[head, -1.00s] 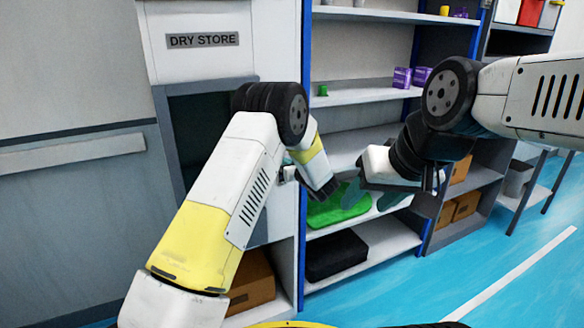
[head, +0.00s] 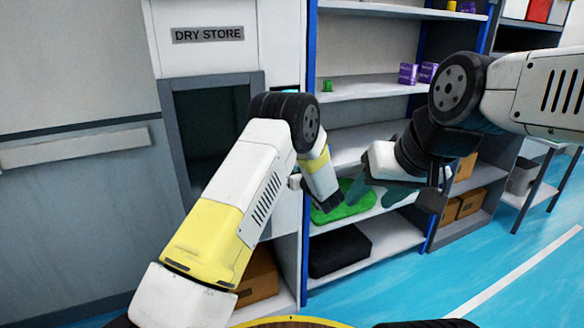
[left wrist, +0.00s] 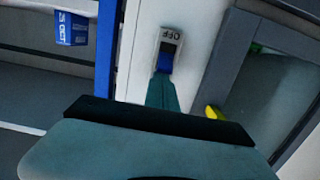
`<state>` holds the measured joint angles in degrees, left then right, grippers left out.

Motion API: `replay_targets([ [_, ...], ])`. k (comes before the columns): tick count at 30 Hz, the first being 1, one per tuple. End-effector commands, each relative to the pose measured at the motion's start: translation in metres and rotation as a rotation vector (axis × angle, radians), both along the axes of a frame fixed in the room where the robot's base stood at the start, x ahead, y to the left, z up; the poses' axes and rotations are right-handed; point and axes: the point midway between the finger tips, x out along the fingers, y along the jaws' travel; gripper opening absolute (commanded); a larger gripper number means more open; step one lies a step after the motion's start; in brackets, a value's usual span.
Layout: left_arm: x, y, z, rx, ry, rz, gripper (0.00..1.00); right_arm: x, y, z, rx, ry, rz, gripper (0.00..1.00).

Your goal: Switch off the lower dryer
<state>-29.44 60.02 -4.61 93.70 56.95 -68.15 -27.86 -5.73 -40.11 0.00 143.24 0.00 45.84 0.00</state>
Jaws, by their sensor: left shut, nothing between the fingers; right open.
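The white cabinet (head: 200,58) marked DRY STORE has a dark open recess below its sign; I cannot tell which part is the lower dryer. In the left wrist view a small switch (left wrist: 168,52) with an OFF label and a blue rocker sits on a white panel. My left gripper (left wrist: 163,82) is shut and empty, its teal tip just below the rocker in the picture; I cannot tell whether they touch. In the head view the left gripper (head: 333,203) points down beside the cabinet. My right gripper (head: 382,195) is open and empty, before the shelves.
A shelf rack (head: 370,88) with blue posts stands right of the cabinet. It holds purple boxes (head: 408,73), a green item (head: 345,207) and a black case (head: 338,250). A brown box (head: 258,278) sits low in the cabinet. Blue floor (head: 490,270) is clear at right.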

Motion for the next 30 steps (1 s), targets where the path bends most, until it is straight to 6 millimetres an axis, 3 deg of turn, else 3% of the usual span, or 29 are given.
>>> replay_targets([
  [11,-0.003,-0.002,-0.006,0.04,-0.081,-0.001,0.0,0.0,0.0,0.0,0.0,0.0,0.0,0.53],
  [22,-0.009,-0.005,-0.021,0.152,-0.332,-0.003,0.0,0.0,0.0,0.0,0.0,0.0,0.0,0.53],
  [30,-0.01,-0.004,-0.023,0.144,-0.323,-0.001,0.0,0.0,0.0,0.0,0.0,0.0,0.0,0.53],
])
